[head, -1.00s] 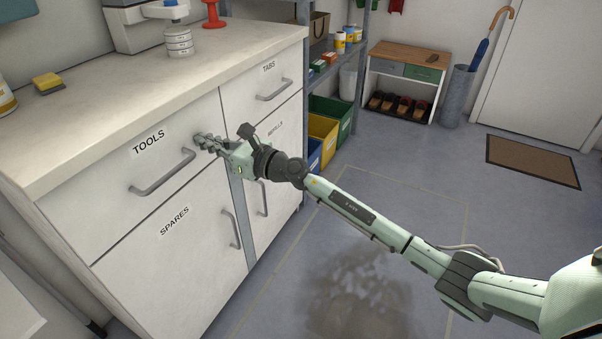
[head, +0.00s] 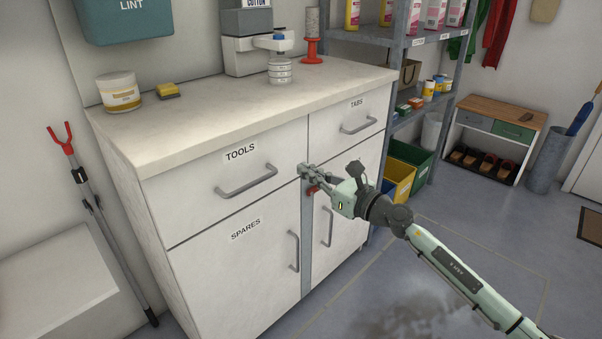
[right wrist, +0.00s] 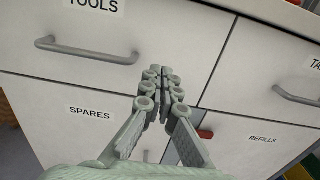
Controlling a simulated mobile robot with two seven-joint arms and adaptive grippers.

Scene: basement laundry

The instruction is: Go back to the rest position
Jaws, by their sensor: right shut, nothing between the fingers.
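My right gripper (head: 306,172) is shut and empty in front of the white cabinet (head: 190,268). In the head view its fingertips overlap the strip between the TOOLS drawer (head: 200,195) and the TABS drawer (head: 335,132). In the right wrist view the shut fingers (right wrist: 160,82) point at the seam between the drawers; I cannot tell whether they touch the front. The drawers and the doors marked SPARES (head: 230,270) and REFILLS (right wrist: 262,140) look closed. My left gripper is out of view.
A small red object (head: 312,191) shows just below the right fingers. The counter (head: 215,118) holds a tub (head: 119,92), a sponge (head: 167,91) and a dispenser (head: 245,42). Shelving (head: 405,70) and bins (head: 398,178) stand right of the cabinet. The floor (head: 480,250) at right is open.

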